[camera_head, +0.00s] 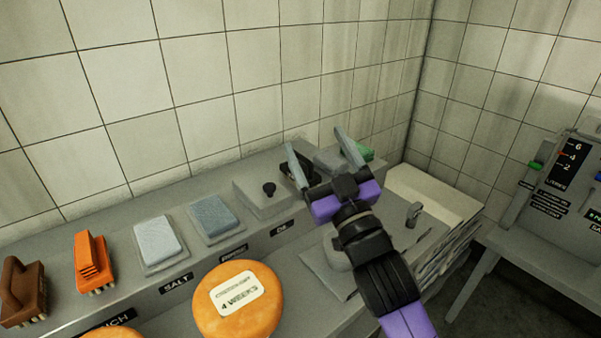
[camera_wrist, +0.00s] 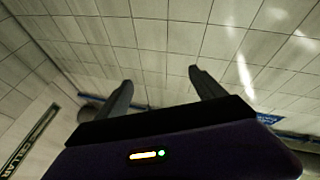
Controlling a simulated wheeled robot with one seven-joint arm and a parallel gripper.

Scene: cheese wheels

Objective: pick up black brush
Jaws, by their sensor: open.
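A dark object (camera_head: 287,170), which looks like the black brush, sits on the raised back ledge in the head view. My gripper's left finger partly covers it, so its full shape is hidden. My gripper (camera_head: 314,139) is open and empty, its two grey fingers spread and pointing up toward the tiled wall. It appears in front of the ledge, overlapping the dark object in the picture; I cannot tell the gap. In the wrist view my gripper (camera_wrist: 160,76) shows both fingers apart with only wall tiles between them. No brush is visible there.
The ledge also holds a brown brush (camera_head: 22,292), an orange brush (camera_head: 91,262), a white block (camera_head: 157,241), a blue-grey block (camera_head: 213,216), a knobbed lid (camera_head: 262,198) and a green item (camera_head: 357,152). An orange cheese wheel (camera_head: 238,318) lies in front. A control panel (camera_head: 560,180) stands right.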

